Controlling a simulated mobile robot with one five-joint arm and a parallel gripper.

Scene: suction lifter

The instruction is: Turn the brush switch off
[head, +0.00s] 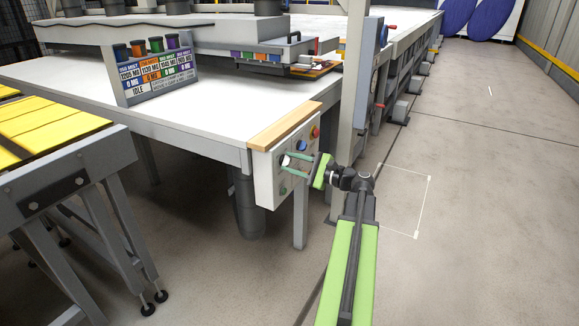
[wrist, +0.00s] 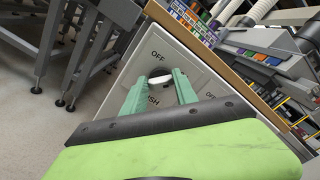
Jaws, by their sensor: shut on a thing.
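The control panel (head: 267,183) is a light grey box on the end of the long white table. The brush switch (wrist: 160,78) is a round knob with a pale face, under an "OFF" label and above a partly hidden label ending in "SH". It also shows as a dark and white knob in the head view (head: 285,160). My gripper (head: 286,162) reaches the panel from the right, its two green fingers on either side of the knob. In the wrist view my gripper (wrist: 160,84) is shut on the knob. The knob's exact setting is hard to read.
A blue button (head: 301,145) and a red button (head: 315,132) sit further right on the panel. A wooden strip (head: 285,127) tops it. A grey post (head: 352,80) stands close behind my arm. A yellow-topped conveyor (head: 50,125) is at left. Floor at right is clear.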

